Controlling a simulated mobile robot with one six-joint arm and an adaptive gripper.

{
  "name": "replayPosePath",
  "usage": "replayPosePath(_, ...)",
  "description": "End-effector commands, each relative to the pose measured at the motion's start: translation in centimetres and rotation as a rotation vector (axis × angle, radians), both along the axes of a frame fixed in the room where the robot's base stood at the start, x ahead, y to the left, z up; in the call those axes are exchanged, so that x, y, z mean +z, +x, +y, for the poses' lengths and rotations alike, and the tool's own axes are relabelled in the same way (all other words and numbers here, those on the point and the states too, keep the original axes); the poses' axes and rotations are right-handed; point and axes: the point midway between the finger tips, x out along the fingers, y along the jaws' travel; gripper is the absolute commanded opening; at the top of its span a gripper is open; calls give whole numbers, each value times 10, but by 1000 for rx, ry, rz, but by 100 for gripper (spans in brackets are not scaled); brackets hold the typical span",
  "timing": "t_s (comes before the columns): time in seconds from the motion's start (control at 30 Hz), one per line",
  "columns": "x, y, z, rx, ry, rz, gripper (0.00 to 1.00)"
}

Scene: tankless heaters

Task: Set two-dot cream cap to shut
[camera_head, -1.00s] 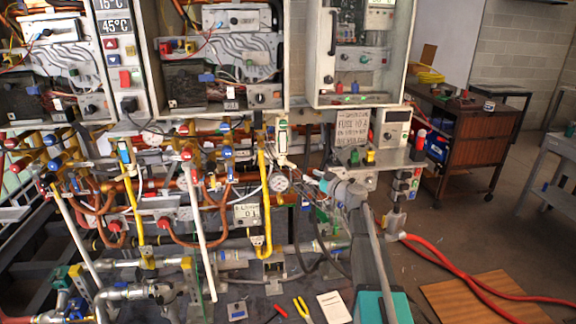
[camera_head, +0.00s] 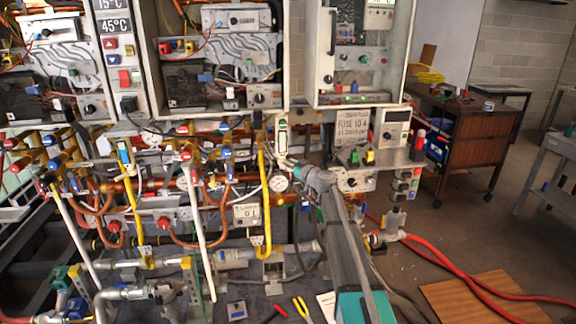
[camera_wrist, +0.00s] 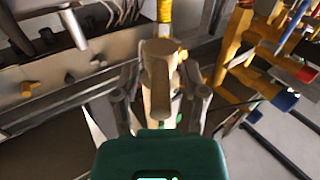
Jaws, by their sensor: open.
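A cream cap with a lever-like handle (camera_wrist: 160,85) shows in the wrist view, in front of a yellow pipe (camera_wrist: 165,14). My gripper (camera_wrist: 162,98) is open, with one finger on each side of the cream handle. I cannot tell whether the fingers touch it. No dots can be made out on the cap. In the head view my gripper (camera_head: 286,163) is just below a white upright fitting with a green label (camera_head: 282,137). Its fingertips are small and partly hidden by my wrist there, and the cream cap cannot be clearly picked out.
A round gauge (camera_head: 279,183) sits just below my gripper. A yellow pipe (camera_head: 262,190) and a white slanted pipe (camera_head: 197,225) stand to the left. A control box with a knob (camera_head: 352,180) is close on the right. Blue-ended valves (camera_wrist: 285,101) show right in the wrist view.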

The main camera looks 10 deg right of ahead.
Motion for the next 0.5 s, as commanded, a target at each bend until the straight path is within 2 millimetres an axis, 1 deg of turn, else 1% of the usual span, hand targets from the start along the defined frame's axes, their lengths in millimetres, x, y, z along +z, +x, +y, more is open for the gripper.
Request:
replayPosePath(0.37, 0, 2, 2, 0, 0, 0, 57)
replayPosePath(0.5, 0, 2, 2, 0, 0, 0, 31)
